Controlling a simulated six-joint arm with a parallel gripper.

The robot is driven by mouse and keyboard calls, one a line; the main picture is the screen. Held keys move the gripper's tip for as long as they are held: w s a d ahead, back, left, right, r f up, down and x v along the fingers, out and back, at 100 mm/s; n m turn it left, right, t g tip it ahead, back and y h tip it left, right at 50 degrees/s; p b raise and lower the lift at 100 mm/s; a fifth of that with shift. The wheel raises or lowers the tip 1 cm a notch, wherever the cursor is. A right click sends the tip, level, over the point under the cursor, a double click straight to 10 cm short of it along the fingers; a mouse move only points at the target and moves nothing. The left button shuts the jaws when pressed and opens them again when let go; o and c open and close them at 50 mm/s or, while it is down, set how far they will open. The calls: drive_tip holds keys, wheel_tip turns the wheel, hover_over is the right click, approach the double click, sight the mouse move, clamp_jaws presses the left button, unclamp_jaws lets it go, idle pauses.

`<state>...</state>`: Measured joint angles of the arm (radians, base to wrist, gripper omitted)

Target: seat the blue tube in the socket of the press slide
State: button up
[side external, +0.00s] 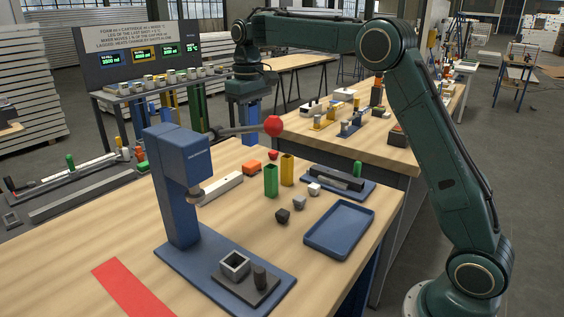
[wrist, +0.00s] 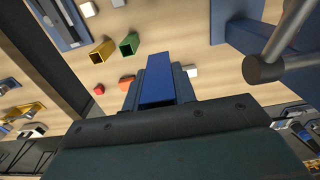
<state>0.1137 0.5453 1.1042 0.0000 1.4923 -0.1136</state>
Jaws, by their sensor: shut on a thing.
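My gripper (side external: 250,110) is shut on the blue tube (side external: 252,131), which hangs down from the jaws behind the press, at the far side of the table. In the wrist view the blue tube (wrist: 157,85) sits between the fingers. The blue press (side external: 180,165) stands on the table, with a red-knobbed lever (side external: 273,125) reaching right. The grey square socket (side external: 235,262) is at the front of its base plate, on the dark slide (side external: 247,290); its opening looks empty. The socket is not recognisable in the wrist view, and the tube is far from it.
A green tube (side external: 271,180) and a yellow tube (side external: 287,169) stand upright near the middle. A white bar (side external: 220,189), an orange block (side external: 252,168), small blocks and a blue tray (side external: 339,229) lie around. A red strip (side external: 133,289) marks the front left.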

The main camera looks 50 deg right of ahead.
idle(0.7)
drive_tip(key=s+d+f+m, duration=0.1)
drive_tip(key=s+f+m, duration=0.2)
drive_tip(key=f, duration=0.9)
drive_tip(key=shift+s+f, duration=0.15)
drive_tip(key=shift+s, duration=1.3)
drive_tip(key=w+a+r+n, duration=0.1)
drive_tip(key=w+r+n, duration=0.2)
drive_tip(key=r, duration=0.9)
drive_tip(key=w, duration=0.3)
drive_tip(key=shift+r, duration=0.25)
drive_tip(key=shift+f, duration=0.1)
